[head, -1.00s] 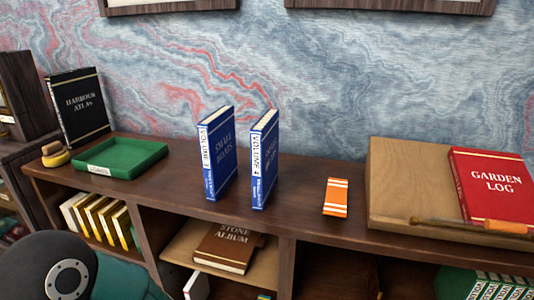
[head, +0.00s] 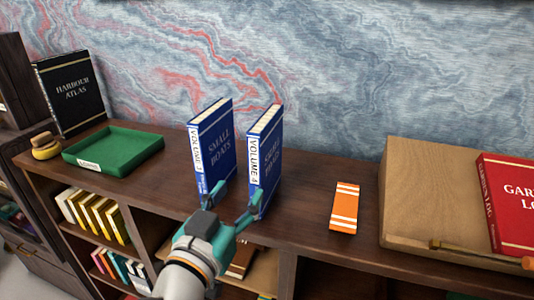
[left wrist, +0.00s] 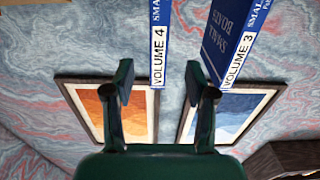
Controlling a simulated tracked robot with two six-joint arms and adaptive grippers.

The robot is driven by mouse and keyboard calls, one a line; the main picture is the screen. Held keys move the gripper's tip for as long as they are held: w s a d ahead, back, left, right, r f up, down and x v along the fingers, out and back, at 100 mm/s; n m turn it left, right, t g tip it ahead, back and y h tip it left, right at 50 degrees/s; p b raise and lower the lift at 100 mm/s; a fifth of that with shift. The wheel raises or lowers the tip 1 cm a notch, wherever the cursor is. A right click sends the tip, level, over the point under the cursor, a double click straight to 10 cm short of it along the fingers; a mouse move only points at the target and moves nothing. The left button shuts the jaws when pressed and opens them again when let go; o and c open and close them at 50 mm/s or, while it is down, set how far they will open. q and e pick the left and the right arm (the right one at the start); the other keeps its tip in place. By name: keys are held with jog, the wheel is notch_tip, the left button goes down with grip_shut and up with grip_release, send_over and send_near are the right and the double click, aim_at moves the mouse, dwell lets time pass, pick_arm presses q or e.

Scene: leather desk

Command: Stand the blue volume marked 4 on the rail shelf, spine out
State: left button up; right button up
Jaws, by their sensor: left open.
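The blue volume marked 4 (head: 263,160) stands upright on the desk top, its spine label facing me. It also shows in the left wrist view (left wrist: 158,40), end-on. The blue volume marked 3 (head: 212,150) stands to its left with a gap between them, and shows at right in the left wrist view (left wrist: 234,38). My left gripper (head: 238,192) is open and empty in front of the volumes, hiding part of their lower ends. In the left wrist view volume 4 lines up between its fingers (left wrist: 159,82); I cannot tell whether they touch it. My right gripper is out of view.
A green tray (head: 150,146) and a black Harbour Atlas (head: 72,92) are at left. An orange-and-white block (head: 344,207) lies right of the volumes. A wooden board (head: 405,215) carries a red Garden Log (head: 510,200). Shelf compartments below hold books.

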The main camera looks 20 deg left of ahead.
aim_at(253, 173)
pick_arm(q)
jog(key=w+p, duration=0.1)
jog(key=w, duration=0.2)
jog(key=shift+w+r+p, duration=0.1)
jog(key=shift+w+p, duration=0.05)
jog(key=shift+p, duration=0.15)
jog(key=w, duration=0.5)
jog(key=shift+w+d+f, duration=0.1)
jog(key=shift+w+f, duration=0.05)
jog(key=shift+f, duration=0.05)
jog(key=shift+w+r, duration=0.1)
jog(key=shift+w, duration=0.15)
jog(key=w+p, duration=0.1)
jog(key=w, duration=0.4)
jog(key=shift+d, duration=0.15)
jog(key=shift+s, duration=0.1)
jog(key=shift+c, duration=0.3)
grip_shut()
